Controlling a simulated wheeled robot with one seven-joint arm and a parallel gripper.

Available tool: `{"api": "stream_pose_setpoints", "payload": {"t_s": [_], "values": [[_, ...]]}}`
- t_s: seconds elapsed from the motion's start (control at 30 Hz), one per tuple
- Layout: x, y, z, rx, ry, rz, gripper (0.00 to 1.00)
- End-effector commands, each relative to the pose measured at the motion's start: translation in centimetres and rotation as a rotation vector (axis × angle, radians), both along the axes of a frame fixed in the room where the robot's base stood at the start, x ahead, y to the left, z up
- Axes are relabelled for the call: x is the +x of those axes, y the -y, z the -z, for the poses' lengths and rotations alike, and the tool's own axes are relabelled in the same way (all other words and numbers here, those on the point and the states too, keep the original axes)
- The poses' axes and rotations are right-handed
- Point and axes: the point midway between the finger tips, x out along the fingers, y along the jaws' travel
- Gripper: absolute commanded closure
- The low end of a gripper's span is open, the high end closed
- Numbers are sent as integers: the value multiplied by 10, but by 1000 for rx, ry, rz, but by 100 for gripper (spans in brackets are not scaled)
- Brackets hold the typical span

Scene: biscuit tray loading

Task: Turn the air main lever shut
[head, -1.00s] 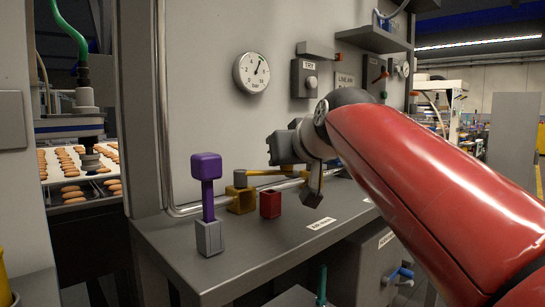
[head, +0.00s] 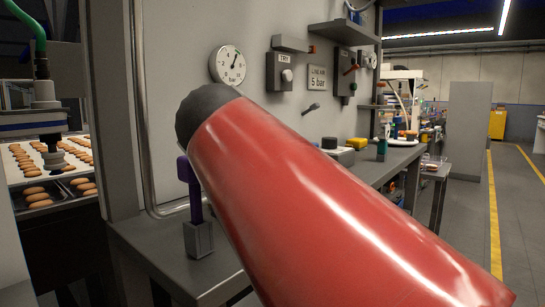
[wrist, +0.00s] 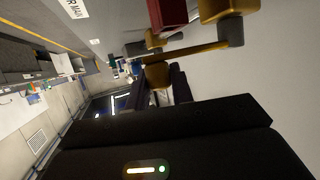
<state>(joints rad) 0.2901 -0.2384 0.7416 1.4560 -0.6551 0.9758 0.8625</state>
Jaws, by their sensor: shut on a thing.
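The air main lever (wrist: 195,50) is a brass-yellow bar in the wrist view, running from a grey pivot beside a yellow valve body (wrist: 225,8). My gripper (wrist: 162,88) has its dark fingers at the lever's outer end, around the tan grip (wrist: 157,74). It is shut on the lever. Its dark housing fills the bottom of the wrist view. In the head view my red arm hides the gripper, the lever and the valve. A white label ending in "MAIN" (wrist: 74,8) shows in the wrist view.
A red block (wrist: 167,14) is close to the valve. A purple-topped post (head: 194,205) on a grey base stands at the bench's left. A pressure gauge (head: 228,65) and a "TRY" box (head: 286,72) are on the wall.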

Motion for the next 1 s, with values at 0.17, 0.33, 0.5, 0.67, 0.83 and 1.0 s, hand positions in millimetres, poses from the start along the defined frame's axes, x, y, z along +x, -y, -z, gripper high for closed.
{"api": "stream_pose_setpoints", "payload": {"t_s": [0.17, 0.33, 0.5, 0.67, 0.83, 1.0], "values": [[-2, -5, 0, 3, -1, 7, 100], [-2, -5, 1, 3, -2, 8, 100], [-2, -5, 1, 3, -2, 7, 100], [-2, -5, 1, 2, -3, 7, 56], [-2, -5, 1, 1, -2, 8, 55], [-1, -3, 1, 0, -2, 5, 55]]}}
